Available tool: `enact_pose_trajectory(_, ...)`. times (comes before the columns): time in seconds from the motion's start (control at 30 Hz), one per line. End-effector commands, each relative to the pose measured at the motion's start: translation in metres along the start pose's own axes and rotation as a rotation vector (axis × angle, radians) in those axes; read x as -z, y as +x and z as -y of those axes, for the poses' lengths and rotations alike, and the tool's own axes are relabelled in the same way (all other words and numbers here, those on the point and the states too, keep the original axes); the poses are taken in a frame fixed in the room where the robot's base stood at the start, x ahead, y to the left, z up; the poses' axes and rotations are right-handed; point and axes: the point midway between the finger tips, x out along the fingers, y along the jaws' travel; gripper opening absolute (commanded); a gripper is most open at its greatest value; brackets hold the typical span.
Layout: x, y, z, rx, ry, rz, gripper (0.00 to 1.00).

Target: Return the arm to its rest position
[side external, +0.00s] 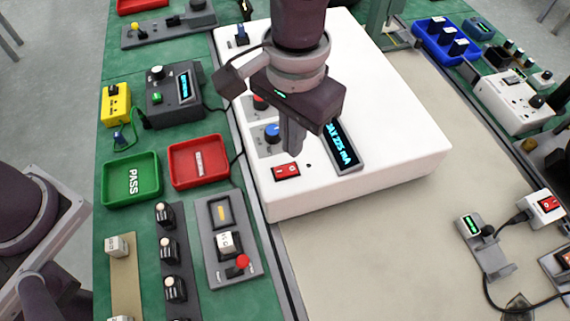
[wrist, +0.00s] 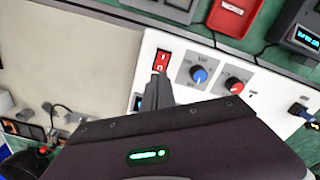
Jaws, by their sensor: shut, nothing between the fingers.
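My gripper (side external: 291,150) hangs over the front control strip of the large white unit (side external: 400,165) in the side external view. Its fingers are together and empty. They point down near the red rocker switch (side external: 286,171), between the blue knob (side external: 271,131) and the lit display (side external: 343,147). In the wrist view the fingertips (wrist: 161,72) reach close to the red rocker switch (wrist: 163,61); I cannot tell whether they touch it. The blue knob (wrist: 199,74) and red knob (wrist: 234,86) sit beside it. The display is mostly hidden behind the fingers there.
A green PASS tray (side external: 131,178) and a red tray (side external: 198,161) lie left of the unit. A panel with a red button (side external: 243,261) and a strip of black knobs (side external: 170,249) stand in front. Blue bins (side external: 443,40) stand at the back right. The beige mat (side external: 370,260) has free room.

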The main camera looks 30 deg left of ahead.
Motion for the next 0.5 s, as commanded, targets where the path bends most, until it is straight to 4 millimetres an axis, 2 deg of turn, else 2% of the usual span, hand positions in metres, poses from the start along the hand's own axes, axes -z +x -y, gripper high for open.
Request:
enact_pose_trajectory(0.2,0.0,-0.018,0.0,0.0,0.0,-0.001,0.0)
enact_pose_trajectory(0.5,0.0,-0.02,0.0,0.0,0.0,0.0,0.0)
